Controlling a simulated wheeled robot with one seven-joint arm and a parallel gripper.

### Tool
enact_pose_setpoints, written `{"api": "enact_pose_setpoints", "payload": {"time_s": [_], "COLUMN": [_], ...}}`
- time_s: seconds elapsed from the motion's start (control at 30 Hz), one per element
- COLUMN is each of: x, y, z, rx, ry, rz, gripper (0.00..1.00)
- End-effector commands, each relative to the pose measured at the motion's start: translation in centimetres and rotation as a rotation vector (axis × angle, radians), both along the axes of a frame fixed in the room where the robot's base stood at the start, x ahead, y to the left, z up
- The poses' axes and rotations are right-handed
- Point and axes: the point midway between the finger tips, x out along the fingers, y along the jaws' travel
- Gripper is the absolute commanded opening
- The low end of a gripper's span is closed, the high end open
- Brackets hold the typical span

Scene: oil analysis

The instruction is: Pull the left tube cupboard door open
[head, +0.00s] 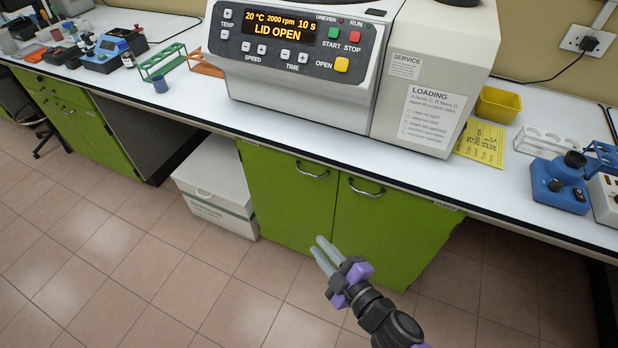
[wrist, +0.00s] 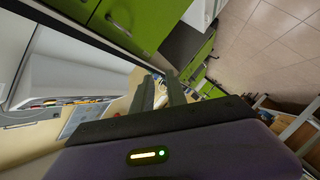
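The green two-door cupboard stands under the bench, below the centrifuge, with a small label too small to read at its upper right. Its left door (head: 285,205) is shut flush and has a curved metal handle (head: 312,172) near its top right. Its right door (head: 385,235) is also shut, with its own handle (head: 366,190) near its top left. My gripper (head: 322,250) is in front of the doors, below the handles and apart from them. Its two pale fingers are spread with a gap, also seen in the wrist view (wrist: 158,92), and hold nothing.
A white box (head: 215,190) stands on the floor directly left of the cupboard. The centrifuge (head: 300,60) with "LID OPEN" on its display sits on the white bench (head: 205,125). The tiled floor (head: 130,255) ahead and left is clear.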

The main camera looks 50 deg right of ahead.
Motion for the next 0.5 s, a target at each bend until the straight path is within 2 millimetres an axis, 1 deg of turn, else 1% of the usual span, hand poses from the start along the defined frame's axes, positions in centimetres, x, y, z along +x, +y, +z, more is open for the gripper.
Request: {"api": "enact_pose_setpoints", "payload": {"time_s": [0.03,0.1,0.17,0.2,0.33,0.4,0.5], "x": [2.4,5.1,7.2,8.5,11.6,12.7,13.6], "y": [-1.8,-4.1,-6.1,-7.4,-10.9,-12.2,-13.3], "z": [-1.0,-1.8,-2.3,-2.5,-2.6,-2.5,-2.4], "rx": [-0.071,-0.17,-0.248,-0.297,-0.422,-0.466,-0.505], "ry": [0.004,0.02,0.036,0.048,0.078,0.091,0.102], "rz": [-0.015,-0.032,-0.047,-0.058,-0.082,-0.091,-0.101], "gripper": [0.18,0.18,0.18,0.18,0.18,0.18,0.18]}}
